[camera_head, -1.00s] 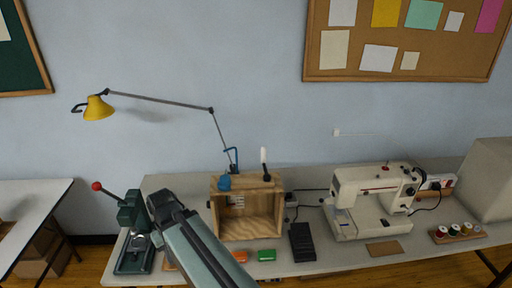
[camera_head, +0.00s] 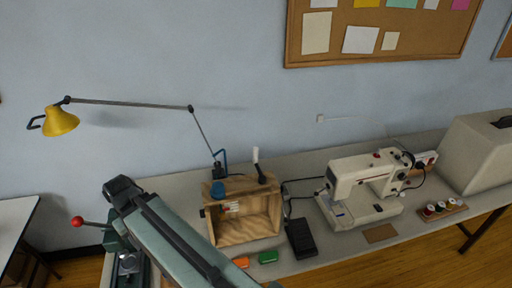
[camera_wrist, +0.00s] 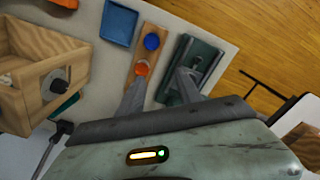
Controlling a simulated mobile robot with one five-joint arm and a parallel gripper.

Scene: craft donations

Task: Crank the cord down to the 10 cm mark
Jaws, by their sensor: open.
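The wooden box (camera_head: 247,229) stands open-fronted on the table in the head view. A white-handled lever (camera_head: 257,160) rises from its top right, and a blue round part (camera_head: 217,189) sits at its top left. A small pale label (camera_head: 232,207) shows inside; its marks are too small to read, and I cannot make out the cord. In the wrist view the box (camera_wrist: 20,95) is at the left, with a dark round fitting (camera_wrist: 57,84) on its side. My gripper (camera_wrist: 161,78) is open and empty, its fingers apart, well to the right of the box.
The wrist view shows a blue tray (camera_wrist: 119,23), a wooden strip with blue disc (camera_wrist: 152,41) and orange disc (camera_wrist: 142,68), and a green press (camera_wrist: 195,68). The head view shows a black pedal (camera_head: 300,238), sewing machine (camera_head: 361,190), spools (camera_head: 440,209) and yellow lamp (camera_head: 60,121).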

